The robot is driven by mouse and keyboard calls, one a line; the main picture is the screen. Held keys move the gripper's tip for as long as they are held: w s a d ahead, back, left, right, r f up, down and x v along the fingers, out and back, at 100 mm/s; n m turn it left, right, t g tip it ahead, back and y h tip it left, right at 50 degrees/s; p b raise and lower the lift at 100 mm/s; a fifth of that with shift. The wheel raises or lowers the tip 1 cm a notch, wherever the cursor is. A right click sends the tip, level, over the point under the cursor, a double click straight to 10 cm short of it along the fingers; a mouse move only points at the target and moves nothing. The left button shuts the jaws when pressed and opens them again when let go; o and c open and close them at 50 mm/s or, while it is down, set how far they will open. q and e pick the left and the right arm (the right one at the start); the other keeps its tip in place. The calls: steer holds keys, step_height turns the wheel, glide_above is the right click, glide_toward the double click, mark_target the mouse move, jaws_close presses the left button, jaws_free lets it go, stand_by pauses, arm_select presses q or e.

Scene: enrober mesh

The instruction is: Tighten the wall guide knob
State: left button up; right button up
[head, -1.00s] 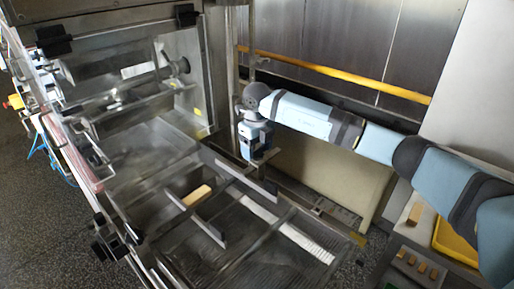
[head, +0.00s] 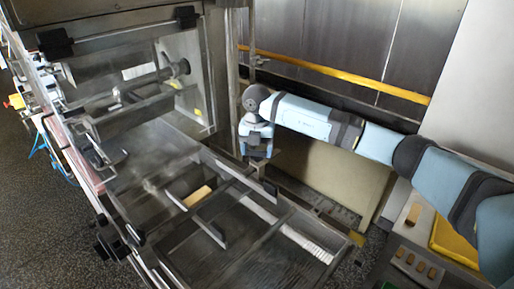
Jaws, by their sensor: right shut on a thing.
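My right gripper (head: 257,158) points down at the far right edge of the mesh bed, at the outer end of a dark guide bar (head: 236,175). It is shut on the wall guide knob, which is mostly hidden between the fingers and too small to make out. The guide bars cross over the wire mesh (head: 235,240). A tan block (head: 198,195) lies between the bars. My left gripper is not in view.
A machine frame with black knobs (head: 110,240) runs along the left. A yellow rail (head: 340,73) crosses the back wall. At the right are a yellow tray (head: 455,243) and several tan pieces (head: 415,264) on a grey surface.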

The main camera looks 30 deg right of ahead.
steer(key=m+p, duration=0.1)
steer(key=m, duration=0.4)
steer(key=shift+r, duration=0.1)
steer(key=shift+m, duration=0.9)
steer(key=o, duration=0.9)
steer(key=shift+o, duration=0.2)
